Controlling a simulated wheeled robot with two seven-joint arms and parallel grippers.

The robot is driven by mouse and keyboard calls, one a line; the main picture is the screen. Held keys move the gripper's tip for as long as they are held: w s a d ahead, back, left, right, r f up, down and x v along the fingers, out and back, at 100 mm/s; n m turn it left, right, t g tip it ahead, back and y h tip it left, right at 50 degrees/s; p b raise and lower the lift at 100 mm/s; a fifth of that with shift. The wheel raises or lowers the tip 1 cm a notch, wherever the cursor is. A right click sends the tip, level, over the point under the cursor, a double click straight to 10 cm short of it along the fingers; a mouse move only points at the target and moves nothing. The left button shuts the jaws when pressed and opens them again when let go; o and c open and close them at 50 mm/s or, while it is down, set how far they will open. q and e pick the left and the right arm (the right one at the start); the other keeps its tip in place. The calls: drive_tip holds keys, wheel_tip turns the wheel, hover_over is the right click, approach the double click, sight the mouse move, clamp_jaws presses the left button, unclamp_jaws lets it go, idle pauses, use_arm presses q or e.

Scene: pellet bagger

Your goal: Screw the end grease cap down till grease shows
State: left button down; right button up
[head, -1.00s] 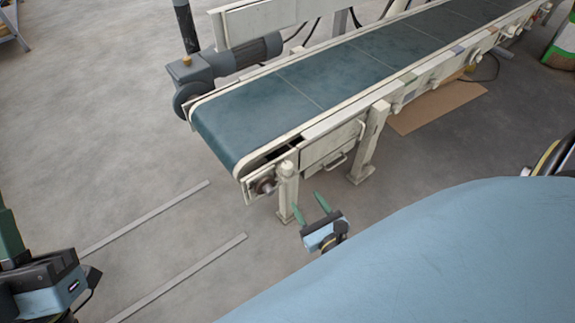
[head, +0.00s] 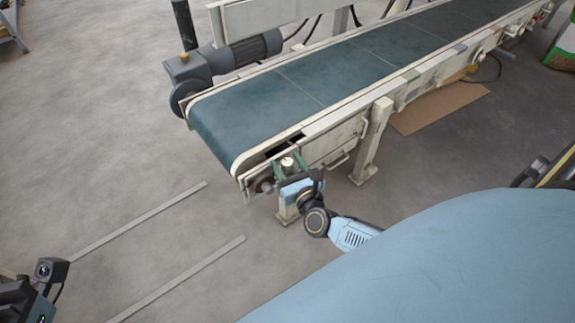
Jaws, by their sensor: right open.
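My right gripper (head: 288,165) is open at the near end of the conveyor, its green fingers pointing up the picture. I cannot tell whether this top is the grease cap, and no grease can be made out. The brownish end bearing (head: 264,184) sits just left of the gripper, on the conveyor's end frame.
The conveyor (head: 300,85) with its blue-green belt runs to the upper right. A grey motor (head: 245,50) sits on its far side. A second leg (head: 372,140) stands right of my gripper. A cardboard sheet (head: 440,105) lies beneath.

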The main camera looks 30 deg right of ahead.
drive_tip(key=shift+w, duration=0.15)
drive_tip(key=shift+c, duration=0.2)
drive_tip(key=c, duration=0.9)
drive_tip(key=shift+m+h, duration=0.4)
drive_tip(key=shift+h, duration=0.2)
drive_tip(key=m+g+h, duration=0.2)
drive_tip(key=h, duration=0.1)
drive_tip(key=m+g+h, duration=0.1)
drive_tip(key=m+h, duration=0.2)
drive_tip(key=h, duration=0.1)
drive_tip(key=shift+a+g+h, duration=0.1)
drive_tip(key=shift+g+h, duration=0.2)
drive_tip(key=shift+g, duration=0.1)
drive_tip(key=m+g+h, duration=0.5)
drive_tip(key=m+g, duration=0.1)
drive_tip(key=g, duration=0.1)
drive_tip(key=shift+g, duration=0.3)
drive_tip(key=shift+m+h, duration=0.3)
drive_tip(key=o, duration=0.9)
